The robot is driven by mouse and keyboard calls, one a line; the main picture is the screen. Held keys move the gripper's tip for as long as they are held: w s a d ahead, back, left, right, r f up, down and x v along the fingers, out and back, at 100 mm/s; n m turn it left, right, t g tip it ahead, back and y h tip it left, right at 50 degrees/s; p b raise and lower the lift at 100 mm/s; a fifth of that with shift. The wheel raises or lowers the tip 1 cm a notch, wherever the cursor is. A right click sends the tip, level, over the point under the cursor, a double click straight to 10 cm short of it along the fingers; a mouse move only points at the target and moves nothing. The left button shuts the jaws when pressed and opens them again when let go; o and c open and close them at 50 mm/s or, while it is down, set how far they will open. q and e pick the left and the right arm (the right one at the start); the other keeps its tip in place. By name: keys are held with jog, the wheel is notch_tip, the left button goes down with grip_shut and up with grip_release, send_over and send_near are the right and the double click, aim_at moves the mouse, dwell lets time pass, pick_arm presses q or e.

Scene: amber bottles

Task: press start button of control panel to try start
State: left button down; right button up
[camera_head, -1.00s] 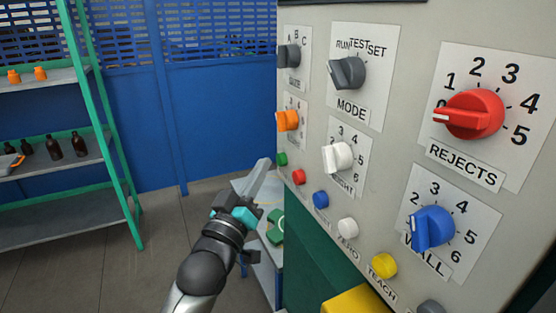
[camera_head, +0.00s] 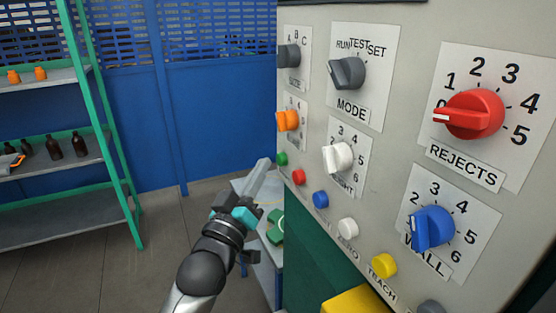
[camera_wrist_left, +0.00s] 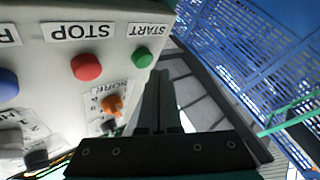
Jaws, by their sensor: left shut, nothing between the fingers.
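The control panel (camera_head: 412,110) fills the right side of the head view. Its small green start button (camera_head: 282,159) is at the panel's far left edge, beside the red stop button (camera_head: 298,177). My right gripper is not in view.
Blue (camera_head: 321,199), white (camera_head: 348,229) and yellow (camera_head: 384,265) buttons and several knobs, such as the red REJECTS knob (camera_head: 470,114), project from the panel. A green-framed shelf (camera_head: 60,215) with dark bottles (camera_head: 54,148) stands left. Floor between is open.

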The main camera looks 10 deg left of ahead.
pick_arm(q)
jog(key=shift+w+d, duration=0.1)
jog(key=shift+w+d, duration=0.15)
jog(key=shift+d, duration=0.15)
jog(key=shift+w+d+p, duration=0.25)
jog(key=shift+d+p, duration=0.05)
jog(key=shift+d, duration=0.05)
dwell(1.0)
dwell(0.3)
jog(key=shift+s+a+p, duration=0.4)
jog(key=shift+s+a, duration=0.1)
jog(key=shift+a, duration=0.2)
jog(key=shift+a, duration=0.1)
jog(key=s+a, duration=0.1)
jog(key=a, duration=0.1)
jog(key=s+a+p, duration=0.1)
jog(key=a, duration=0.1)
jog(key=shift+s, duration=0.4)
